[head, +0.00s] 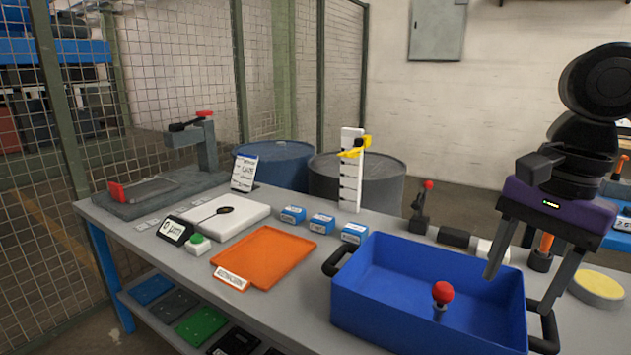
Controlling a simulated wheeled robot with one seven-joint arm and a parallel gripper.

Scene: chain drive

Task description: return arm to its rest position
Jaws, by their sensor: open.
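My gripper (527,275) hangs at the right of the head view, with its dark arm above and a purple band across its body. Its two grey fingers point down and are spread wide apart. I see nothing held between them. The fingers are over or beside the right end of the blue bin (395,318); the exact height above the bench cannot be told. A red-knobbed part (442,293) stands inside the bin.
An orange tray (263,257), a white scale (225,216) and several small blue boxes (322,223) stand on the grey bench. A white post (350,168) and a red-tipped lever (420,213) rise behind. A yellow round pad (598,287) lies at right.

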